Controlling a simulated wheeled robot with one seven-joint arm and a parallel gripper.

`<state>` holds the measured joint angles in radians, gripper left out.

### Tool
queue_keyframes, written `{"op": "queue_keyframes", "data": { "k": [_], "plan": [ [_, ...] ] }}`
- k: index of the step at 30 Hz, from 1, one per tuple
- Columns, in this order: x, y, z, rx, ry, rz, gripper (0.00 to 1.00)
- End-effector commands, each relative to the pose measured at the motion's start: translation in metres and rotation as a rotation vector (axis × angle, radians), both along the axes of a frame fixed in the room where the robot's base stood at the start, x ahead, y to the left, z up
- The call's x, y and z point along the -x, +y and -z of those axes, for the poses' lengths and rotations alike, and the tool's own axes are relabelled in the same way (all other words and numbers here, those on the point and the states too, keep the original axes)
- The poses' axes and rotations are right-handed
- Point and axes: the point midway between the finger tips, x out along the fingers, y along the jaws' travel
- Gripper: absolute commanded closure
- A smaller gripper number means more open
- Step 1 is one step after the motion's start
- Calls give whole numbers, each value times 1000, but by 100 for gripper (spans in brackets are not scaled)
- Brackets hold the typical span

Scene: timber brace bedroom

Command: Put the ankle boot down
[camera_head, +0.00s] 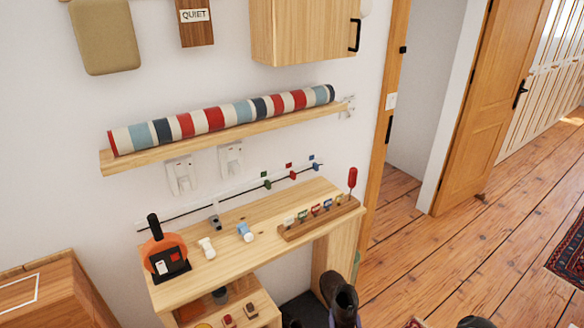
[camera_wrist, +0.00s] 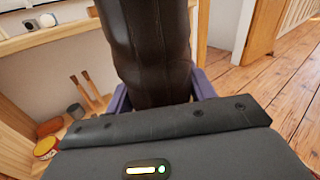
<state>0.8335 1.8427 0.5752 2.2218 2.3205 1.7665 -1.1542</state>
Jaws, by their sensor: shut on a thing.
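The ankle boot (camera_head: 342,297) is dark brown and shows at the bottom of the head view, in front of the right end of the wooden desk. In the wrist view the boot (camera_wrist: 155,45) rises large and close through the upper middle. My gripper (camera_wrist: 160,92) is shut on it, with a purple finger on each side. A bit of purple also shows beside the boot in the head view. The boot's lower part is cut off or hidden, so I cannot tell whether it touches anything below.
The desk (camera_head: 285,212) bears an orange-and-black device (camera_head: 164,252), small items and a wooden rack (camera_head: 318,219). A lower shelf (camera_head: 262,298) holds small pots. A dark surface (camera_head: 300,307) lies under the desk. Bare plank floor (camera_head: 420,262) extends right, towards an open door (camera_head: 490,110).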

Motion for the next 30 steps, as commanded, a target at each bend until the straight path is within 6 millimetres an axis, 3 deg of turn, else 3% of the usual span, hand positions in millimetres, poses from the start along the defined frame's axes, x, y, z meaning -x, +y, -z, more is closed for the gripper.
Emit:
{"op": "queue_keyframes", "data": {
  "k": [6, 11, 30],
  "plan": [
    [-1, 0, -4, -1, -4, -1, 87],
    [-1, 0, -23, -1, -5, -1, 87],
    [-1, 0, -155, -2, -4, -1, 87]
  ]
}}
